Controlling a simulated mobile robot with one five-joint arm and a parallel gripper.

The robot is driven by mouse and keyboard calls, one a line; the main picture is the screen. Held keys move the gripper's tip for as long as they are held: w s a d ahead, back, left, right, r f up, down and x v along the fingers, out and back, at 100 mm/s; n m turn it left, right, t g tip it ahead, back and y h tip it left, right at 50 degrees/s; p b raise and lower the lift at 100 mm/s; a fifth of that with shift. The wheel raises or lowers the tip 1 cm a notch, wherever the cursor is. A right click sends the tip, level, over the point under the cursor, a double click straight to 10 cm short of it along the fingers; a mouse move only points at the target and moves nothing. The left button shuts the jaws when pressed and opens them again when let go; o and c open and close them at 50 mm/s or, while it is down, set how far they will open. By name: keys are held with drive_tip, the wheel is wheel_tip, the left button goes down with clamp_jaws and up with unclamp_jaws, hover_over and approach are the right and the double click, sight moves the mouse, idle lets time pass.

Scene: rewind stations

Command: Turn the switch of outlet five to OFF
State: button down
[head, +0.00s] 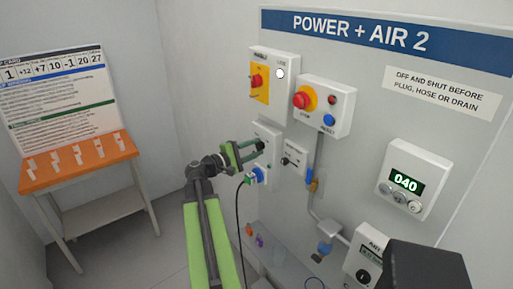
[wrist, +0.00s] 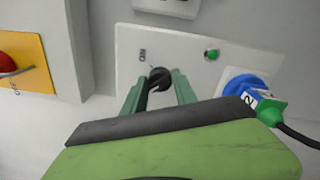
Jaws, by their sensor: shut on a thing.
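My gripper (head: 261,146) is at a white outlet box (head: 266,131) on the panel wall. In the wrist view my gripper (wrist: 159,92) has its two green fingers shut on a black switch knob (wrist: 160,76), one finger on each side. An ON label (wrist: 142,55) stands beside the knob on the box face. A green lamp (wrist: 212,54) is on the same face. A blue socket (wrist: 243,85) with a green plug (wrist: 271,110) and black cable is beside the knob. I cannot read an outlet number.
A yellow plate with a red switch (head: 257,81) and a box with a red stop button (head: 304,100) sit above. A small white box (head: 294,157) is just right of my gripper. The black cable (head: 238,215) hangs down. An orange-topped table (head: 75,160) stands left.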

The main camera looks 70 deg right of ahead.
drive_tip(key=shift+f+n, duration=0.1)
drive_tip(key=shift+n, duration=0.4)
drive_tip(key=c, duration=1)
unclamp_jaws()
drive_tip(key=shift+w, duration=0.1)
drive_tip(key=v, duration=1.7)
drive_tip(key=shift+a, duration=0.25)
